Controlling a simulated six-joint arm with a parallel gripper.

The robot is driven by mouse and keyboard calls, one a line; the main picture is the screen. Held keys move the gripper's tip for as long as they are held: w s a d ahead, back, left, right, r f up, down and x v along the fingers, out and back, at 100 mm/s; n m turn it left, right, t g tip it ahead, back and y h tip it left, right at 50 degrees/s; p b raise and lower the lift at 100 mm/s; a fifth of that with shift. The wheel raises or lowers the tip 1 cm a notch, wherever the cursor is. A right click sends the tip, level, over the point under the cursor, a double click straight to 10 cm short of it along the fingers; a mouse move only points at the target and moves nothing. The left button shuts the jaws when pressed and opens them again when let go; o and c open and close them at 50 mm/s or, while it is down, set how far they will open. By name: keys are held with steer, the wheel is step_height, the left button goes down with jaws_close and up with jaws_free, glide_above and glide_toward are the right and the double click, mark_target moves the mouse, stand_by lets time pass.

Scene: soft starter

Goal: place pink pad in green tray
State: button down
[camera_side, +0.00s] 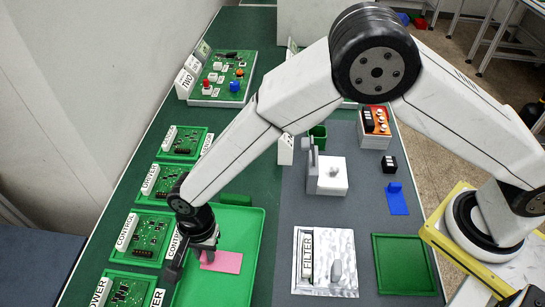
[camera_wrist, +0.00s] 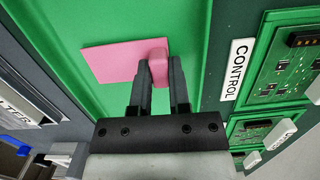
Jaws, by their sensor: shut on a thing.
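The pink pad (camera_side: 222,262) is a flat pink rectangle with a small raised pink block at one end. In the wrist view my gripper (camera_wrist: 160,78) is shut on the raised block of the pink pad (camera_wrist: 112,60), and the flat part extends to the left over the green tray (camera_wrist: 200,15). I cannot tell whether the pad touches the tray floor.
Green circuit boards with labels such as CONTROL (camera_wrist: 237,68) line the left side, close to the tray. A FILTER fixture (camera_side: 325,262), a dark green tray (camera_side: 403,264), a white clamp block (camera_side: 328,175) and a blue pad (camera_side: 396,200) stand on the grey mat to the right.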

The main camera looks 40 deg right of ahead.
steer(key=shift+f, duration=0.15)
steer(key=c, duration=0.6)
jaws_free()
steer(key=r, duration=0.8)
steer(key=w+d+r, duration=0.1)
steer(key=r, duration=0.3)
steer(key=shift+r, duration=0.15)
